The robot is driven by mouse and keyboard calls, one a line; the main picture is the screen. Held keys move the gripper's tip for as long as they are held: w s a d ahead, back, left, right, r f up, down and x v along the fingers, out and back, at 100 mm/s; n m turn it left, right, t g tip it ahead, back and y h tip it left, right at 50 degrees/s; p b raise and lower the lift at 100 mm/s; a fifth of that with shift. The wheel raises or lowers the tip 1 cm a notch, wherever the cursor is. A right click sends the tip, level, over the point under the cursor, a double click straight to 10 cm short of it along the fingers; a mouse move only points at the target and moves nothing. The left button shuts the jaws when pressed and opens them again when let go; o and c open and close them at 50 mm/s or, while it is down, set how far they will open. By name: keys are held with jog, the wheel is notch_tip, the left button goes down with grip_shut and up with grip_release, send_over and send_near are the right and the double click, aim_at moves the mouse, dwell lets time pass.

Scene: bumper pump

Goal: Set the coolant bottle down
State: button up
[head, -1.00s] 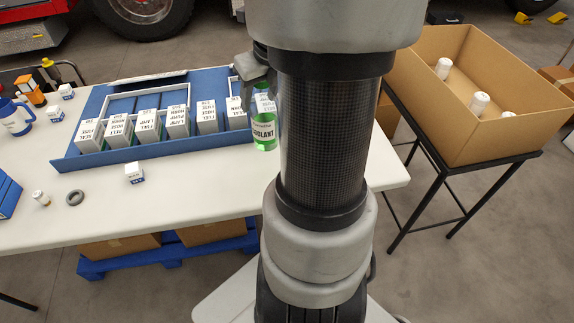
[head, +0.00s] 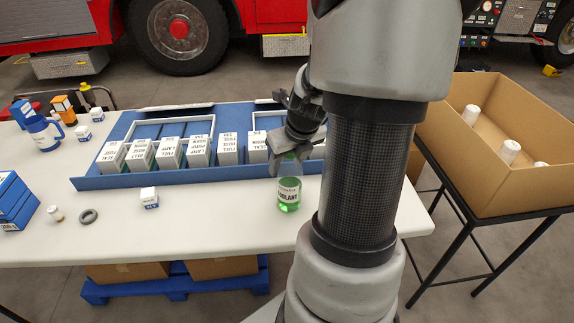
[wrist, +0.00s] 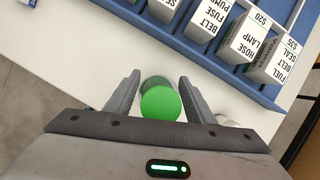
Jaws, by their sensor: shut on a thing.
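The coolant bottle (head: 289,196) is a clear cylinder with green liquid and a white label reading "COOLANT". In the head view it appears upright over the white table (head: 225,215), just in front of the blue tray. I cannot tell whether its base touches the table. My gripper (head: 287,167) is shut on its upper part from above. In the wrist view the bottle's round green end (wrist: 161,104) sits between the two grey fingers of my gripper (wrist: 158,85). The fingers hide part of its sides.
The blue tray (head: 90,183) with several white part boxes (head: 198,150) stands just behind. A cardboard box (head: 480,180) is on a right-hand stand.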

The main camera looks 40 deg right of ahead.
jog(key=o, duration=1.7)
jog(key=shift+r, duration=0.35)
jog(key=p+v, duration=0.3)
jog(key=v, duration=0.8)
jog(key=shift+s+a+r, duration=0.1)
jog(key=shift+s+r, duration=0.1)
jog(key=shift+r, duration=0.05)
